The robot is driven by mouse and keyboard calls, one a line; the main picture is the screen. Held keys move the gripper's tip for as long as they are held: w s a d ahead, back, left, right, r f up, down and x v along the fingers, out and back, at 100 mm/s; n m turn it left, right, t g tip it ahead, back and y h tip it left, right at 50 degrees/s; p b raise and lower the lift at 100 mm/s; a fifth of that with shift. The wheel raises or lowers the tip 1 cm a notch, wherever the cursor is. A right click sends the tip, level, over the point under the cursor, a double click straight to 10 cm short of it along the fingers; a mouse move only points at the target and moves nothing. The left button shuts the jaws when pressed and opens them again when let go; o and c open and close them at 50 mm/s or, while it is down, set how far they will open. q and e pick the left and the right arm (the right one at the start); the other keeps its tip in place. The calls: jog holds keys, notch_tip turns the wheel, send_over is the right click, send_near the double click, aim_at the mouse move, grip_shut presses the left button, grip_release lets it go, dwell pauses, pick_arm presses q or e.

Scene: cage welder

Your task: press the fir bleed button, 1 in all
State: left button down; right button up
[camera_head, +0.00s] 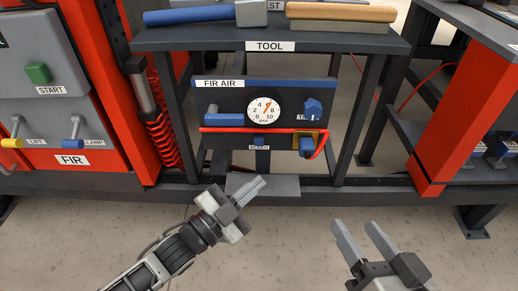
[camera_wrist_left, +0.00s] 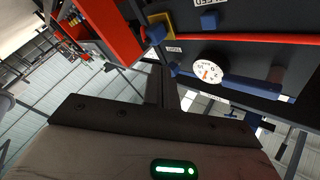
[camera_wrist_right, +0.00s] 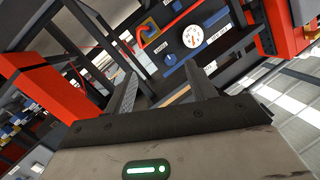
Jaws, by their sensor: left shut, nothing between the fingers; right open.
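The FIR AIR panel (camera_head: 225,105) is a dark board under the TOOL shelf. The bleed button is a small blue block (camera_head: 259,141) low in its middle, just above its white label. It also shows in the left wrist view (camera_wrist_left: 209,21) and in the right wrist view (camera_wrist_right: 170,59). My left gripper (camera_head: 257,186) is shut and empty, below the button and apart from it, pointing up and right. My right gripper (camera_head: 357,228) is open and empty, lower right of the panel, with its fingers pointing up and left.
The panel carries a round gauge (camera_head: 264,109), a blue lever (camera_head: 224,120), a red hose (camera_head: 290,130) and a blue valve knob (camera_head: 306,146) on a yellow plate. A grey ledge (camera_head: 285,184) juts out below. Dark posts flank the panel. The FIR cabinet (camera_head: 105,155) stands left.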

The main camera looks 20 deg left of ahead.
pick_arm(q)
jog(key=b, duration=0.3)
send_near(259, 141)
jog(key=w+d, duration=0.4)
jog(key=d, duration=0.1)
jog(key=shift+w+r, duration=0.1)
jog(key=shift+r, duration=0.1)
pick_arm(e)
jog(key=shift+w+a+r+t+y, duration=0.15)
jog(key=shift+r+t+y, duration=0.15)
jog(key=shift+r, duration=0.15)
jog(key=shift+w+r+t+y, duration=0.2)
jog(key=shift+r+t, duration=0.1)
jog(key=shift+r, duration=0.1)
jog(key=shift+s+f, duration=0.1)
jog(key=shift+f, duration=0.1)
pick_arm(q)
jog(key=shift+w+a, duration=0.1)
dwell(0.6)
jog(key=shift+w, duration=0.3)
